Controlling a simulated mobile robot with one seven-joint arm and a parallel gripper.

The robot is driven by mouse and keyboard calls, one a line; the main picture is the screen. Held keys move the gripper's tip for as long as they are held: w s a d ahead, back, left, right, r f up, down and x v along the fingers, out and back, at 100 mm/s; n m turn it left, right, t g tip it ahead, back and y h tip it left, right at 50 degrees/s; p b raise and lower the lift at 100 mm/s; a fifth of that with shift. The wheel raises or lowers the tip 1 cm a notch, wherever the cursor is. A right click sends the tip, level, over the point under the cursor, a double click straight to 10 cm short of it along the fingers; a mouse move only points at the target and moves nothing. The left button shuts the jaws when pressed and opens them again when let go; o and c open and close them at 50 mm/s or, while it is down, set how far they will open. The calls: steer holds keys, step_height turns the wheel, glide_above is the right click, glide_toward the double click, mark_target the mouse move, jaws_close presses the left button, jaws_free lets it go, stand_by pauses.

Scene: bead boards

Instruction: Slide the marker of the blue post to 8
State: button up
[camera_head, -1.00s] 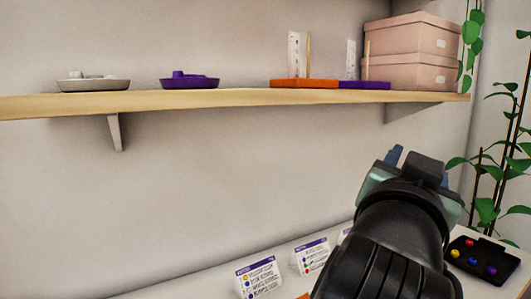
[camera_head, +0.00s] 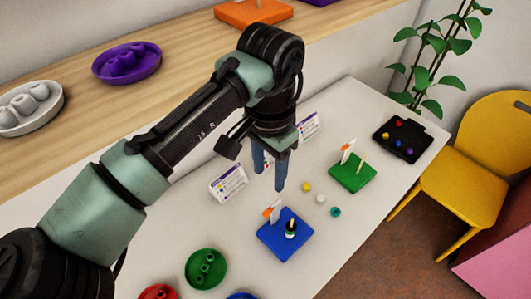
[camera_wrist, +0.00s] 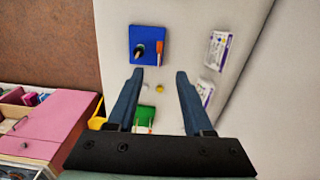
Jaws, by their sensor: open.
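The blue board (camera_head: 272,240) lies on the white table, carrying a post with dark and pale beads (camera_head: 291,229). Beside that post stands a white scale card with an orange marker (camera_head: 268,213); its numbers are too small to read. My gripper (camera_head: 269,181) is open and empty, pointing down above the table behind the blue board, apart from it. In the wrist view the blue board (camera_wrist: 136,34) and its orange marker (camera_wrist: 159,47) lie beyond the open fingertips (camera_wrist: 159,72).
A green board (camera_head: 352,178) with a post and card stands to the right. Loose yellow, white and teal beads (camera_head: 320,199) lie between the boards. Label cards (camera_head: 228,184) stand behind. A black bead tray (camera_head: 402,140) is far right; a green dish (camera_head: 206,269) is in front.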

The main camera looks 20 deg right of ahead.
mark_target(268, 211)
step_height(268, 211, down, 13)
steer(key=shift+s+r+p, duration=0.1)
steer(key=shift+p, duration=0.65)
jaws_close()
steer(key=shift+f, duration=0.4)
steer(key=shift+c, duration=0.2)
jaws_free()
